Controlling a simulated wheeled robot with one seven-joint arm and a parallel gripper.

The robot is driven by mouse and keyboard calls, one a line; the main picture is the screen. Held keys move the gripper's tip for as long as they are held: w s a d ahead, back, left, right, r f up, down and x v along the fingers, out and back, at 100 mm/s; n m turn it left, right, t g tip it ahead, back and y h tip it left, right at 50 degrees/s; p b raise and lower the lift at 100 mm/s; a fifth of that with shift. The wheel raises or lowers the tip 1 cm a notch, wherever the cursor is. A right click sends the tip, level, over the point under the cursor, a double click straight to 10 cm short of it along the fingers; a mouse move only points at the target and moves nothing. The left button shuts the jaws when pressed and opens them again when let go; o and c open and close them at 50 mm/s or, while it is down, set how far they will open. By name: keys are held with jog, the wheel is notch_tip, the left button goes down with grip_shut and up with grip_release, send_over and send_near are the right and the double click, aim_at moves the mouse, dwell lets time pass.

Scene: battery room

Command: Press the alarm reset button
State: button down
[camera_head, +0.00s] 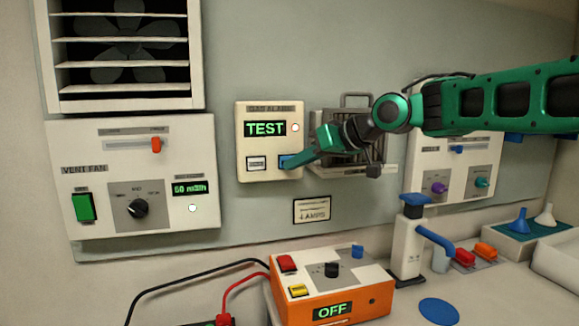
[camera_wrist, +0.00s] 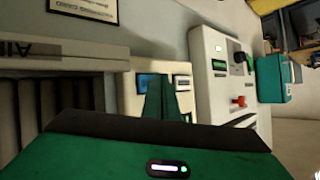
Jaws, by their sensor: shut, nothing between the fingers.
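The cream gas alarm panel (camera_head: 243,140) hangs on the wall in the head view, its display (camera_head: 264,128) reading TEST. A small round light (camera_head: 295,127) sits right of the display. Below are a white button (camera_head: 256,163) and a blue button (camera_head: 284,160); their labels are too small to read. My gripper (camera_head: 290,163) is shut and empty, its tip at the blue button and partly covering it. I cannot tell whether it touches or presses it. In the wrist view my closed fingers (camera_wrist: 158,98) reach to the panel (camera_wrist: 129,92) and hide part of its face.
A vent fan panel (camera_head: 100,205) is left of the alarm, with a louvred fan (camera_head: 125,60) above. A grey caged fixture (camera_head: 325,125) stands close behind my wrist. An orange box (camera_head: 300,308) reading OFF stands on the bench below. A knob panel (camera_head: 425,165) is at right.

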jog(key=shift+w+a, duration=0.15)
jog(key=shift+w, duration=0.25)
dwell(0.6)
jog(key=shift+s, duration=0.15)
jog(key=shift+s+d, duration=0.25)
jog(key=shift+s, duration=0.45)
jog(key=s, duration=0.2)
jog(key=s+d, duration=0.1)
jog(key=s, duration=0.1)
jog(key=shift+s+d, duration=0.2)
jog(key=shift+s, duration=0.15)
dwell(0.3)
dwell(0.4)
